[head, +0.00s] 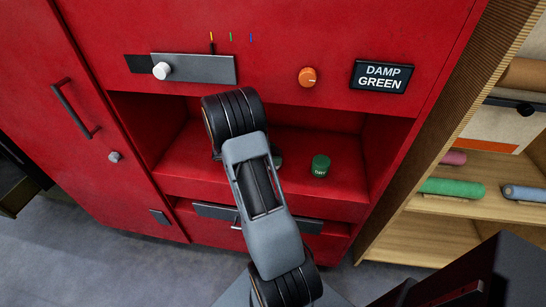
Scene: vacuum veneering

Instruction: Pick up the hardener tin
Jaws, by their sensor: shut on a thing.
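My arm reaches into the open red recess, and its links hide my gripper and whatever lies behind them. A small dark grey-green piece (278,160) shows just right of the arm; I cannot tell whether it is part of a tin or of my gripper. A dark green tin (320,166) with a small pale label, too small to read surely, stands upright on the recess floor, apart from the arm to its right. I cannot make out a tin marked as hardener.
The recess (345,195) sits in a red cabinet. Above it are a grey slide plate with a white knob (161,70), an orange knob (307,77) and a sign reading DAMP GREEN (382,76). Wooden shelves with rolls (452,188) stand at right. Recess floor right of the tin is clear.

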